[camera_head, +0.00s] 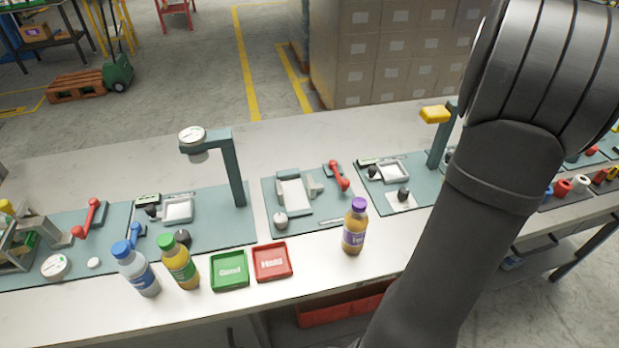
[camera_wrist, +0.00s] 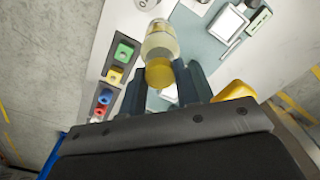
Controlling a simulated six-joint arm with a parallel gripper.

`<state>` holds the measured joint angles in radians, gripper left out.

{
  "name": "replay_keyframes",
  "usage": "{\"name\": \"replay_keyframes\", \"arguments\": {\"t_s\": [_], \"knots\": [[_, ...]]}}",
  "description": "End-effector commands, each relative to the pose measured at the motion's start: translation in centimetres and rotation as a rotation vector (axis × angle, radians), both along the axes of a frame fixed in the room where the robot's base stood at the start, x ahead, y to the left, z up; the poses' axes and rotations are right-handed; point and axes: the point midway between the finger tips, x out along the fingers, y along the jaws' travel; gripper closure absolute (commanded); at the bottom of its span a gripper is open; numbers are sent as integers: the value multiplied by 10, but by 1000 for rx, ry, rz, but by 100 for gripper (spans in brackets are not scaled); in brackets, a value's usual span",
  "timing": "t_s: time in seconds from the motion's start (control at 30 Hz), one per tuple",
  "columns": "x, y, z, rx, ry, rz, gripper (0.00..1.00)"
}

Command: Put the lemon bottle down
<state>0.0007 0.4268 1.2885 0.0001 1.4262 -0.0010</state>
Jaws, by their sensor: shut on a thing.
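The lemon bottle (camera_wrist: 161,42), pale and clear with a yellow cap (camera_wrist: 160,73), is between the fingers of my gripper (camera_wrist: 165,88) in the wrist view. The gripper is shut on it near the cap end. The body of the bottle points away from the gripper toward the bench top. I cannot tell whether its base touches the bench. In the head view my arm hides the gripper and the lemon bottle.
On the white bench (camera_head: 330,275) stand a purple-capped bottle (camera_head: 353,232), a green-capped bottle (camera_head: 181,266) and a blue-capped bottle (camera_head: 138,272). A green "Good" tray (camera_head: 230,284) and a red "Hold" tray (camera_head: 272,275) lie between them. Teal mats hold gauges and fixtures behind.

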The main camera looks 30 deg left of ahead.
Motion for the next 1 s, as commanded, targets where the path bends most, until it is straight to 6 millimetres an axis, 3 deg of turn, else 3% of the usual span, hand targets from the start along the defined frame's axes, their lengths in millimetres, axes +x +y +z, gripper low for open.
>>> {"name": "replay_keyframes", "arguments": {"t_s": [0.43, 0.57, 0.77, 1.0], "knots": [[0, 1, 0, 0, -1, 2, 97], [-5, 15, 2, 0, -2, 42, 97], [-32, 75, 10, 0, -2, 229, 97], [-88, 156, 19, 0, -2, 531, 97]]}}
